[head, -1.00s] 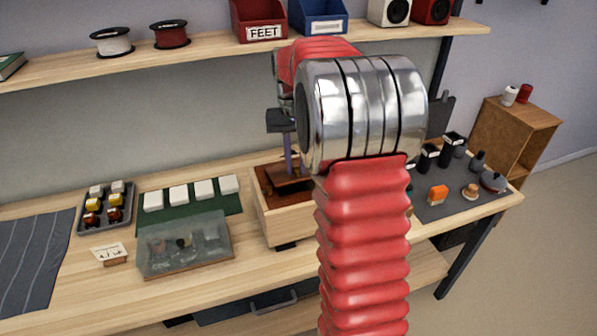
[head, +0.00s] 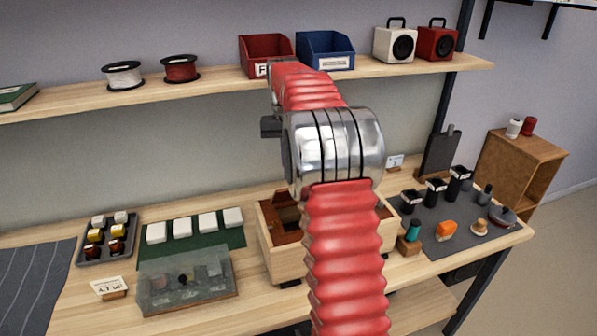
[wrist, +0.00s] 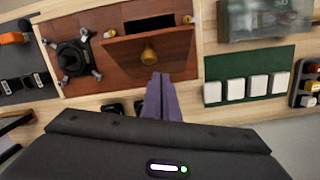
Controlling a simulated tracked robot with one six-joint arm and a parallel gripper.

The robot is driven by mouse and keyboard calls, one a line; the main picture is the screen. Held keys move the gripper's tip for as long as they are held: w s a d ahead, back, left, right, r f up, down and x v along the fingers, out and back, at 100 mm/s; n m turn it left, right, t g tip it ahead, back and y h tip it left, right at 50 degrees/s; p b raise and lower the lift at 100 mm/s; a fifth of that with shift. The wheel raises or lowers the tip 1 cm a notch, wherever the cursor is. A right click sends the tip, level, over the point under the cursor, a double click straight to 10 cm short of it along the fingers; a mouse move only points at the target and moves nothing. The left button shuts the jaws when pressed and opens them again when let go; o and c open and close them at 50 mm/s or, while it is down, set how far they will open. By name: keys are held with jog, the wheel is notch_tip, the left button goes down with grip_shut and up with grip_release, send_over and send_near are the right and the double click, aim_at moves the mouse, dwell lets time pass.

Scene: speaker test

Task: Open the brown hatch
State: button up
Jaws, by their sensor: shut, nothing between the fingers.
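The light wooden box (head: 284,262) with a reddish-brown top stands on the bench, partly hidden behind my arm in the head view. In the wrist view, the brown hatch (wrist: 125,52) with a brass knob (wrist: 149,55) is raised off the top (wrist: 90,22). A dark opening (wrist: 150,24) shows beyond its edge; the exact angle is hard to tell. My gripper (wrist: 161,78) has purple fingers shut together and empty. Its tips show just below the knob in the picture, apparently apart from the hatch. In the head view the fingers are hidden.
A black four-armed fitting (wrist: 72,58) sits on the box top beside the hatch. A clear-lidded case (head: 185,285) and a green mat (head: 160,245) with white blocks lie left of the box. A grey mat (head: 470,235) with small parts lies right. A shelf (head: 215,82) runs above.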

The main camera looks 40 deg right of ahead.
jog(key=shift+o, duration=1.4)
jog(key=shift+s+d+r, duration=0.15)
jog(key=shift+s+r, duration=0.05)
jog(key=shift+s, duration=0.1)
jog(key=o, duration=0.5)
jog(key=shift+s+d, duration=0.1)
jog(key=shift+d, duration=0.05)
jog(key=shift+o, duration=0.2)
notch_tip(320, 180, up, 14)
jog(key=w, duration=0.1)
jog(key=shift+w+d+f, duration=0.25)
jog(key=shift+w+d, duration=0.05)
jog(key=shift+w, duration=0.05)
